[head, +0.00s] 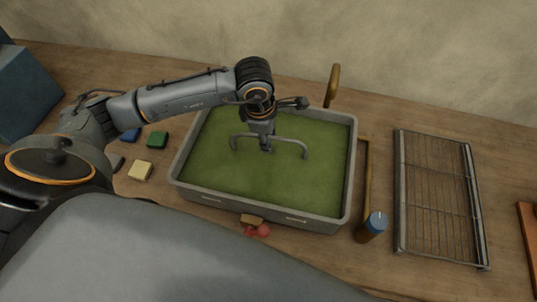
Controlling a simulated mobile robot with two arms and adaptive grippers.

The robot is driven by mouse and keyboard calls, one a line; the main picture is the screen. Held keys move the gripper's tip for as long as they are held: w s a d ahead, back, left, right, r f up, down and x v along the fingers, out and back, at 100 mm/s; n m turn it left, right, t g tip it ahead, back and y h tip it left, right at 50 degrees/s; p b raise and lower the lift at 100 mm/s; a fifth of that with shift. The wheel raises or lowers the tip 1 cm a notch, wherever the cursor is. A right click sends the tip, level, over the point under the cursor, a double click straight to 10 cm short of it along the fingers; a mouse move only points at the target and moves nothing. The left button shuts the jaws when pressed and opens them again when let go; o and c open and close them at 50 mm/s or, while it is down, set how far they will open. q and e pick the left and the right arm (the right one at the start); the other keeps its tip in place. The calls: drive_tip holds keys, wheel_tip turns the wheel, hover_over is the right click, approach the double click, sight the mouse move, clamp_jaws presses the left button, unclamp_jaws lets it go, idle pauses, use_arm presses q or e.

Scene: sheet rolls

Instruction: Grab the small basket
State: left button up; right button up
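I see nothing that is clearly a small basket. A large grey rectangular basin (343,185) stands in the middle of the table, filled with something flat and green (225,175). My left arm reaches in from the left over the basin. My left gripper (268,152) points down over the green filling with its two curved fingers spread wide, and nothing shows between them. I cannot tell whether the fingertips touch the green. My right gripper is out of view.
A wire rack (437,195) lies right of the basin. Between them stands a blue-capped bottle (372,227). Small blue (130,135), green (157,140) and yellow (140,171) blocks lie left. A red item (258,231) sits at the front. A brass-coloured upright piece (333,86) rises behind.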

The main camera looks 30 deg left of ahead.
use_arm(q)
clamp_jaws()
